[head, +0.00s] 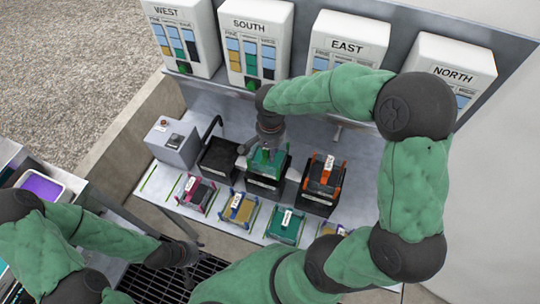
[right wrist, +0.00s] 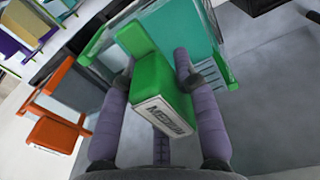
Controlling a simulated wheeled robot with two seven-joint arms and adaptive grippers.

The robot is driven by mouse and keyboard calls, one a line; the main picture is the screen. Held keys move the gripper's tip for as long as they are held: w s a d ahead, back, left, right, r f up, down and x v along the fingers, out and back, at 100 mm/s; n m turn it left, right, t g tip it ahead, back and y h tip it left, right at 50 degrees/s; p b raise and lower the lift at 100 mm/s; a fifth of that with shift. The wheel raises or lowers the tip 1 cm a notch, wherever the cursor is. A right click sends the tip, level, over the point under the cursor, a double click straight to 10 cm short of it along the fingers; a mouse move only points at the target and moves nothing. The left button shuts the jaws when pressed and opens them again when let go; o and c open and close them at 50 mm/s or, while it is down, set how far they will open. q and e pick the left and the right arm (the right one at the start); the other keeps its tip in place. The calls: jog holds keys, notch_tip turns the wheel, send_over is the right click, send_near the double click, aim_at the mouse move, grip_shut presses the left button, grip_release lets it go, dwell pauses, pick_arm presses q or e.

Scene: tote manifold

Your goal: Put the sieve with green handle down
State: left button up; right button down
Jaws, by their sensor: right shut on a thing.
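The sieve with green handle (head: 266,162) is at the middle black bin in the head view, and I cannot tell whether it touches the bin. In the right wrist view, its green handle (right wrist: 152,72), tagged MEDIUM, is between the fingers, with a teal body (right wrist: 190,35) behind it. My right gripper (right wrist: 163,85) is shut on the handle; it shows from above in the head view (head: 268,138). My left gripper (head: 189,256) is low above the black grating, apart from the sieve; its finger opening is too small to tell.
An orange-handled sieve (head: 322,178) sits on the black bin to the right. An open black bin (head: 219,157) stands left. Magenta (head: 195,193), blue (head: 237,206) and teal (head: 285,225) sieves line the front. A grey box (head: 173,141) stands left; labelled white dispensers (head: 257,25) stand behind.

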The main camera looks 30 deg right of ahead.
jog(key=shift+w+f+b, duration=0.2)
jog(key=shift+f+b, duration=0.1)
jog(key=shift+f, duration=1.4)
jog(key=shift+f, duration=0.15)
jog(key=c, duration=0.9)
grip_release()
jog(key=shift+c, duration=0.2)
notch_tip(320, 180, up, 12)
jog(key=shift+r+p, duration=0.15)
jog(key=shift+p, duration=0.9)
